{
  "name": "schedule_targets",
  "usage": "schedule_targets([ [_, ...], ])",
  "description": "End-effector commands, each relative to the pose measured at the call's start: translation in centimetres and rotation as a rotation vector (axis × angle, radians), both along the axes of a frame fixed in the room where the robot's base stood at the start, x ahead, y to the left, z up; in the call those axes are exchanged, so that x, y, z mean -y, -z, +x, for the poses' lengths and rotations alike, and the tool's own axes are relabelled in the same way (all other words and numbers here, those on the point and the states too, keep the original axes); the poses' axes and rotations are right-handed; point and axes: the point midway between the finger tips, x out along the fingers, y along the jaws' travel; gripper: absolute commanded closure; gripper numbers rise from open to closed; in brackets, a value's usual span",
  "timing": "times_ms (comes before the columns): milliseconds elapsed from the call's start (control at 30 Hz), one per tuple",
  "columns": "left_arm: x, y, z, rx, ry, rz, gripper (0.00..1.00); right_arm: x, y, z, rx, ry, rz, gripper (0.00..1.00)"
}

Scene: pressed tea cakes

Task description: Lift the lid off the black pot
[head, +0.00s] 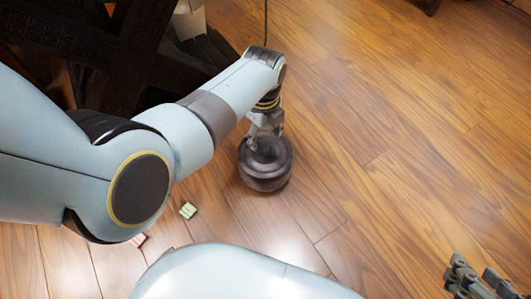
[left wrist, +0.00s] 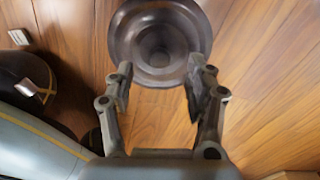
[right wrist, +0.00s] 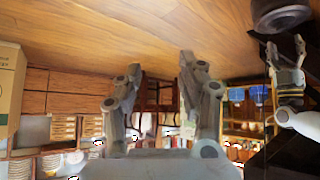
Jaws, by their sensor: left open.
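The black pot (head: 265,181) stands on the wooden planks near the middle of the head view. In the left wrist view, its round dark lid (left wrist: 133,42) shows from above with a knob (left wrist: 160,58) at the centre. My left gripper (head: 264,132) is over the lid, fingers open. In the left wrist view its two fingertips (left wrist: 161,78) are apart at the near side of the pot, and I cannot tell whether they touch it. The pot (right wrist: 283,15) also shows in the right wrist view. My right gripper (head: 473,276) is open and empty, away at the lower right.
A small pale green item (head: 188,210) and a pinkish one (head: 138,240) lie on the planks left of the pot. Dark wooden furniture (head: 110,50) stands at the upper left. The planks right of the pot are clear. Shelves with goods (right wrist: 60,130) show in the right wrist view.

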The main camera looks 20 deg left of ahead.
Motion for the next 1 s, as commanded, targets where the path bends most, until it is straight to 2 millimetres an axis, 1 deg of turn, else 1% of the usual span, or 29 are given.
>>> schedule_targets([
  [167,0.1,0.9,-0.1,-0.002,0.000,0.000,0.45,-0.1,1.0,-0.4,0.057,-0.003,0.002,0.60],
  [300,0.2,2.1,-0.3,-0.004,0.000,0.000,0.45,-0.2,1.8,-1.0,0.152,-0.012,0.005,0.60],
  [500,0.4,3.4,-0.4,-0.004,0.000,0.000,0.45,-0.6,2.1,-2.0,0.300,-0.027,0.011,0.60],
  [533,0.4,3.5,-0.4,-0.003,0.000,0.000,0.45,-0.6,1.7,-1.6,0.329,-0.030,0.013,0.60],
  [600,0.4,3.5,-0.3,-0.002,0.000,0.001,0.45,-0.7,0.1,0.0,0.394,-0.035,0.013,0.60],
  [800,0.4,4.3,-0.3,-0.001,0.000,0.000,0.45,-1.1,-3.5,3.4,0.562,-0.055,0.012,0.60],
  [1000,0.4,5.0,-0.3,-0.001,0.000,0.000,0.45,-1.5,-7.0,5.9,0.718,-0.073,0.013,0.60],
])
